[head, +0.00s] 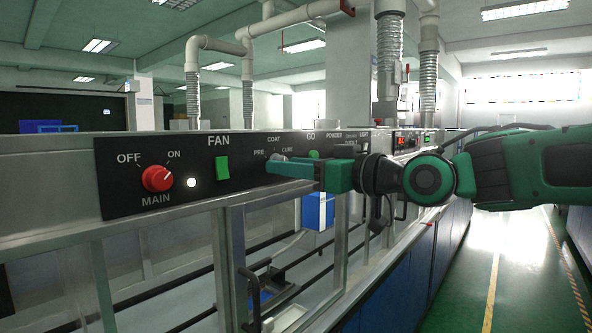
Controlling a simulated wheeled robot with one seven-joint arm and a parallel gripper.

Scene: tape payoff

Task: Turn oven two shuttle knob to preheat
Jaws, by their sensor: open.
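The black control panel (111,170) runs along the machine front.
At left are the red MAIN knob (157,178), a lit white lamp (191,182) and the green FAN switch (222,170). A green GO button (313,154) is close above my gripper. Metal frame posts stand below the panel. The green aisle floor (518,270) is clear.

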